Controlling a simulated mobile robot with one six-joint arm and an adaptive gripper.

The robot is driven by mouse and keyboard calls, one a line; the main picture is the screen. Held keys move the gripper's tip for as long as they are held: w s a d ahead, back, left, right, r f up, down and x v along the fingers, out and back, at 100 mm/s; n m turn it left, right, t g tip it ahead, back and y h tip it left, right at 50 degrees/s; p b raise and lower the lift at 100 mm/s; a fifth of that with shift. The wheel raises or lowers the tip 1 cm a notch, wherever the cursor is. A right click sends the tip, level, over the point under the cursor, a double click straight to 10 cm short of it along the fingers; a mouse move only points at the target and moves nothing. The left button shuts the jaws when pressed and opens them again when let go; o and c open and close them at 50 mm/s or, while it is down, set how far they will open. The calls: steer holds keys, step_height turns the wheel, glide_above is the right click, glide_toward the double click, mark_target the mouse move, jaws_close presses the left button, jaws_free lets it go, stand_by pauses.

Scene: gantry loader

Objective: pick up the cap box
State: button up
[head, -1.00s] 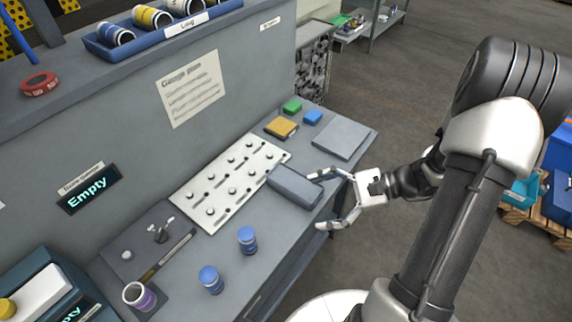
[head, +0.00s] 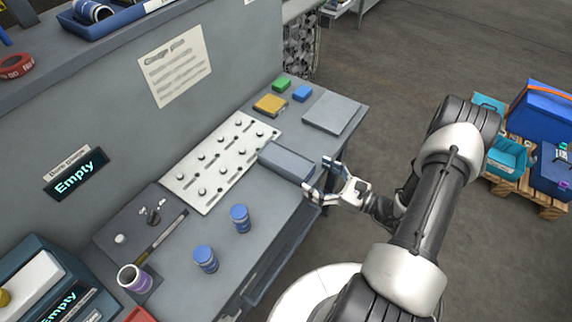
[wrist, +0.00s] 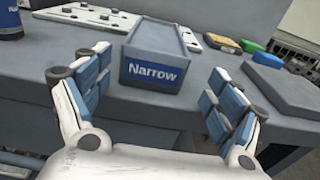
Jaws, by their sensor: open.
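The cap box, a grey-blue oblong box (head: 288,160), lies near the front edge of the workbench. In the wrist view its near end has a blue label reading "Narrow" (wrist: 154,74). My gripper (head: 318,177) is open and empty just off that end, over the bench's front edge. In the wrist view the fingers (wrist: 160,80) are spread wide, one on each side of the box, with a clear gap on both sides. The box looks centred between them, a little ahead of the fingertips.
A white pegged plate (head: 221,160) lies behind the box. Two blue-capped canisters (head: 240,219) stand to its left. A grey flat plate (head: 332,112) and yellow (head: 270,105), green (head: 281,84) and blue (head: 302,93) blocks lie to its right. The bench wall rises behind.

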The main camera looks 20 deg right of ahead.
mark_target(291, 162)
steer(key=x, duration=0.4)
steer(key=shift+a+b, duration=0.1)
steer(key=shift+b, duration=0.2)
steer(key=x, duration=0.1)
steer(key=b+x, duration=0.1)
steer(key=x, duration=0.2)
steer(key=shift+a+r, duration=0.3)
steer(key=shift+a, duration=0.1)
steer(key=shift+w+a, duration=0.2)
steer(key=shift+w, duration=0.15)
steer(key=c, duration=1.2)
steer(key=shift+r, duration=0.15)
